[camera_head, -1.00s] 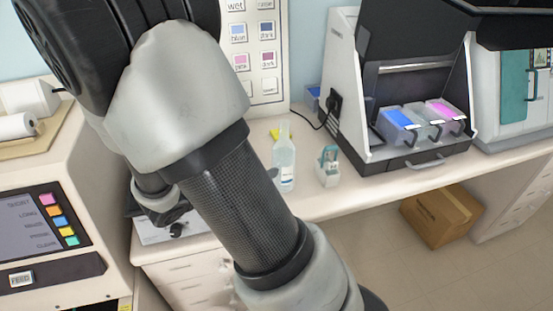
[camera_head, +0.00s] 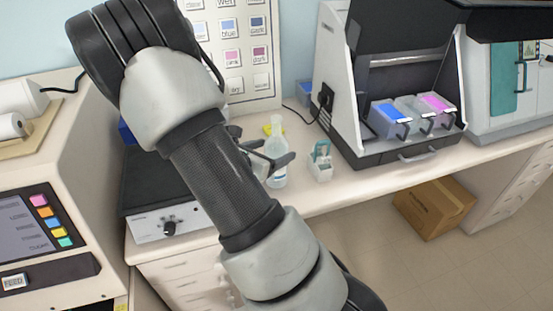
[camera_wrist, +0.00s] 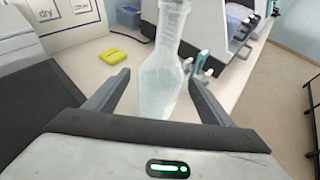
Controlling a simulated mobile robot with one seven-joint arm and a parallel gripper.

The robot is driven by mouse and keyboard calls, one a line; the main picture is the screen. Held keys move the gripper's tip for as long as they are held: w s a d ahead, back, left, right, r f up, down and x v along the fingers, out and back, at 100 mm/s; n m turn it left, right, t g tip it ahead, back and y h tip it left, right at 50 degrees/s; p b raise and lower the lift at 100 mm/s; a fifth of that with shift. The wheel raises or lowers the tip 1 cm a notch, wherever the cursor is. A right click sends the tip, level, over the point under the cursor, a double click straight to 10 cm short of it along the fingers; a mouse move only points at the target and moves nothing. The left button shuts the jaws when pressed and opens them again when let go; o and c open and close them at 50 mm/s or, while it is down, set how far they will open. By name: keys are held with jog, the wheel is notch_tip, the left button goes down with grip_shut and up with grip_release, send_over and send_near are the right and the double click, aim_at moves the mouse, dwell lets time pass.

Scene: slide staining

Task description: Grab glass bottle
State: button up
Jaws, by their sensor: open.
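The clear glass bottle (camera_head: 277,157) stands upright on the white bench, and it fills the middle of the wrist view (camera_wrist: 161,82). My gripper (camera_wrist: 158,82) is open, with one finger on each side of the bottle's body. A gap shows on both sides between the fingers and the glass. In the head view my gripper (camera_head: 270,160) is at the bottle, partly hidden behind my arm. The bottle's base is hidden by my gripper in the wrist view.
A small white rack with a teal handle (camera_head: 320,165) stands just right of the bottle. A yellow item (camera_wrist: 119,58) lies behind it. A black-topped device (camera_head: 160,207) is to the left. A stainer with blue and pink tubs (camera_head: 400,155) stands further right.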

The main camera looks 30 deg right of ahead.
jog(key=c, duration=1.6)
jog(key=shift+r, duration=0.1)
jog(key=shift+c, duration=0.6)
